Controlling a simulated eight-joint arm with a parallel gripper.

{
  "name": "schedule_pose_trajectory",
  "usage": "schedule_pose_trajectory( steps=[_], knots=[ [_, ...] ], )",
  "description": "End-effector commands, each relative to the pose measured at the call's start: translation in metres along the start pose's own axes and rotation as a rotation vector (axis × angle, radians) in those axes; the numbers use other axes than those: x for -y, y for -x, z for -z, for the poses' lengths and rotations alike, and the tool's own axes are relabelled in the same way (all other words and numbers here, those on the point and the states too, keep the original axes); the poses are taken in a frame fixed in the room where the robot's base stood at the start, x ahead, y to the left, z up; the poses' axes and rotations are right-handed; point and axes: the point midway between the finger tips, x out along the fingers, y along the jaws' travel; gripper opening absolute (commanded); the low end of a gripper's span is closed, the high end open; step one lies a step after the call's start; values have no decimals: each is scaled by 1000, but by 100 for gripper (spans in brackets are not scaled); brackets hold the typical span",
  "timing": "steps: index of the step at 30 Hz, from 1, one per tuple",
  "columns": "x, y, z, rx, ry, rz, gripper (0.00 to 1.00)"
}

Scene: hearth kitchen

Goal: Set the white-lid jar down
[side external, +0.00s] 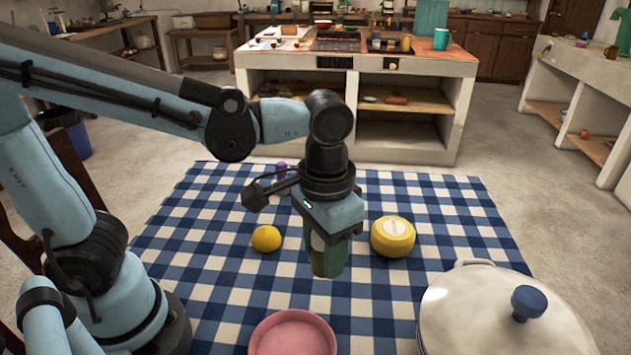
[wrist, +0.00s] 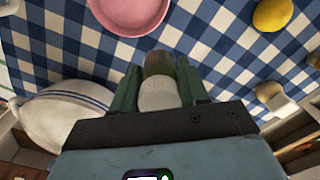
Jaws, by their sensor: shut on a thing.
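The white-lid jar shows in the wrist view as a pale lid (wrist: 158,95) on a darker brownish-green body (wrist: 160,65). My gripper (wrist: 159,84) is shut on the jar, with one green finger on each side of it. In the side view my gripper (side external: 328,255) points down over the blue-and-white checked cloth (side external: 200,262). I cannot tell whether the jar's base touches the cloth.
A pink dish (side external: 293,335) lies in front of my gripper. A yellow lemon (side external: 266,238) is to its left, and a yellow round cheese-like block (side external: 392,240) to its right. A large white lidded pot (side external: 470,315) stands at the right front. Bare cloth lies between them.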

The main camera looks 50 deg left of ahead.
Motion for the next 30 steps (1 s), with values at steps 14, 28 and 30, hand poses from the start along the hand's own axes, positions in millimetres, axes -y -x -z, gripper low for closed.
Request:
schedule_pose_trajectory(
  steps=[14,28,30],
  knots=[
    [34,-33,18,0,-26,0,12],
    [86,-71,52,0,-34,0,12],
    [87,-74,52,0,-34,0,12]
  ],
)
